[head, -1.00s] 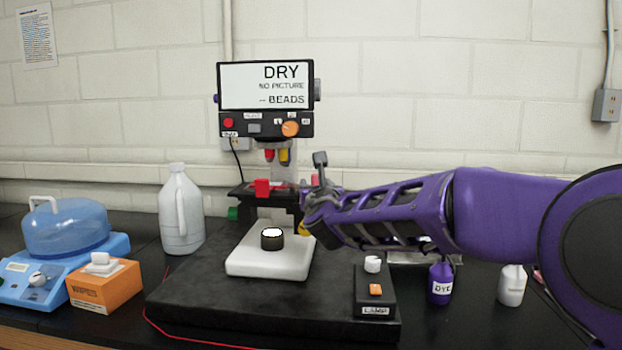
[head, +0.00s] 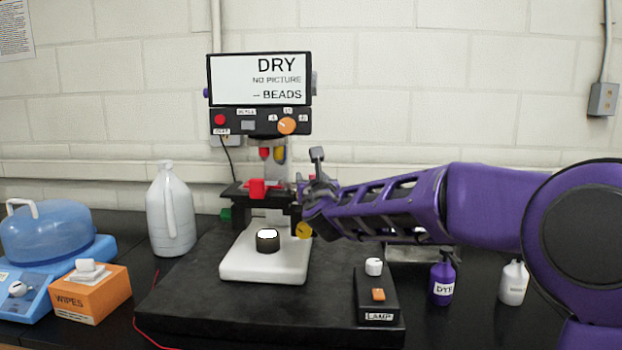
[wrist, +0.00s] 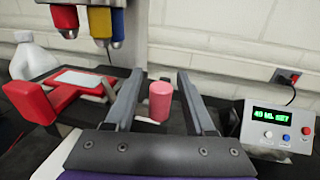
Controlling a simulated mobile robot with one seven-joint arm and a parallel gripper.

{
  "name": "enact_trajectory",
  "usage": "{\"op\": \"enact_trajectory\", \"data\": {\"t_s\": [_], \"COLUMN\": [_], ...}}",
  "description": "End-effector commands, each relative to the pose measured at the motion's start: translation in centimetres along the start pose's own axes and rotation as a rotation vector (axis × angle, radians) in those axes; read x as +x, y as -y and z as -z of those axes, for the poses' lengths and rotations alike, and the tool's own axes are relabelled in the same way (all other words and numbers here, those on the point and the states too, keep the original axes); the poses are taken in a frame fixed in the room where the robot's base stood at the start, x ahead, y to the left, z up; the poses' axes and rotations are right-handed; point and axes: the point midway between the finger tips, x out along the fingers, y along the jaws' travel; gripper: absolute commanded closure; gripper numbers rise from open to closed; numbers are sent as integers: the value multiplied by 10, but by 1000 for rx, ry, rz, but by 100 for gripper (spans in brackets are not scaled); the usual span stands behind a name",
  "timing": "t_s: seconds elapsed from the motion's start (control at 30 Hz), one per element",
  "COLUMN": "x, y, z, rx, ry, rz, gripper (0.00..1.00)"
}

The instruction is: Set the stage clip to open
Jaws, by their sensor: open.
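The microscope's stage (head: 240,192) is a dark plate under the objectives. A red part on it, which looks like the stage clip (head: 257,189), stands at its front. In the wrist view the red clip (wrist: 38,100) is at the left, beside a pale slide (wrist: 80,80). I cannot tell the clip's setting. My gripper (head: 308,188) is at the right end of the stage, apart from the clip. In the wrist view my gripper (wrist: 160,82) is open, with a pink cylinder (wrist: 160,101) showing between its fingers; no contact with it is visible.
Red, yellow and blue objectives (wrist: 98,22) hang above the stage. The screen (head: 260,80) reads DRY, NO PICTURE, BEADS. A yellow knob (head: 304,231) is below my gripper. A lamp box (head: 376,298), dye bottle (head: 442,280), jug (head: 170,212) and wipes box (head: 92,293) stand around.

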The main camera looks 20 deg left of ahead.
Motion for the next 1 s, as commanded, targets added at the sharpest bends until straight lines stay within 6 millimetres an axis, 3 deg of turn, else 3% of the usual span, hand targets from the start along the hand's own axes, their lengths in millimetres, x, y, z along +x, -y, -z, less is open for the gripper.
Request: {"op": "enact_trajectory", "data": {"t_s": [0.03, 0.33, 0.73, 1.0], "x": [0, 0, -1, -7], "y": [0, 0, 0, -1], "z": [0, 0, -1, -2], "rx": [0, 0, -1, -1], "ry": [0, 0, 0, 0], "rz": [0, 0, 17, 135], "gripper": [45, 99, 100, 100]}}
